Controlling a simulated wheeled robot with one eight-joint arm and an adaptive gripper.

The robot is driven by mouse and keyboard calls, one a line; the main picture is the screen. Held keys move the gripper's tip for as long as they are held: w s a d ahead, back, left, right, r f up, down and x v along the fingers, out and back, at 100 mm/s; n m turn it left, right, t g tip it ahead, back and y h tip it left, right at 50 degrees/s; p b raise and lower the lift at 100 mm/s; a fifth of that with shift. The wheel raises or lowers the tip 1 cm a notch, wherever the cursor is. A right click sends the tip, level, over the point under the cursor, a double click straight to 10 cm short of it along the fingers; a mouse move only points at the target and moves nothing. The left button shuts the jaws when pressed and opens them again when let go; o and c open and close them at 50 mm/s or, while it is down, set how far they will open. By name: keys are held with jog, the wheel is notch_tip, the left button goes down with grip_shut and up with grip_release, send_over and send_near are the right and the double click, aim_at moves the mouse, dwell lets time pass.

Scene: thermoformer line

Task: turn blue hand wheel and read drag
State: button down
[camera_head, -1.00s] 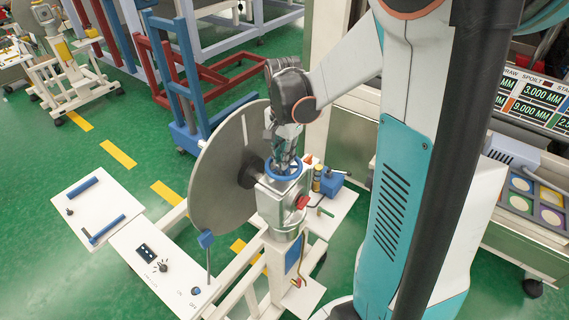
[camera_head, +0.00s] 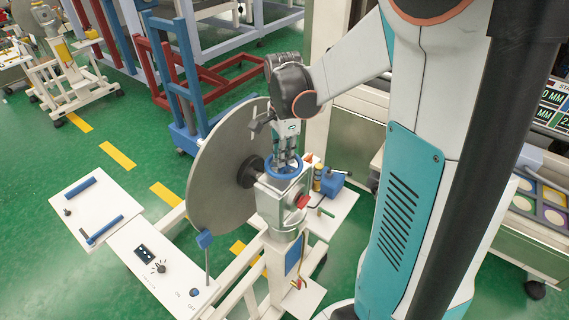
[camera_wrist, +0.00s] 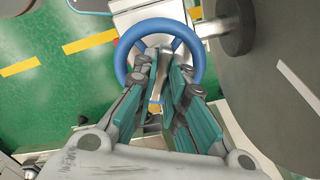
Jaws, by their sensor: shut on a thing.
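The blue hand wheel (camera_head: 284,168) lies flat on top of a grey gear housing (camera_head: 279,202) on a white stand.
A white panel (camera_head: 165,290) at lower left carries a small dark display (camera_head: 145,252) and a knob; its reading is too small to tell. A blue vise-like block (camera_head: 332,182) sits right of the housing.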

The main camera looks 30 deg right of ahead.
dwell(0.3)
jog(key=shift+m+b, duration=0.35)
jog(key=shift+m, duration=1.15)
jog(key=shift+m+b, duration=0.4)
jog(key=shift+m, duration=1)
jog(key=shift+m, duration=0.5)
jog(key=c, duration=1.6)
grip_release()
jog(key=shift+o, duration=0.2)
jog(key=shift+r, duration=0.1)
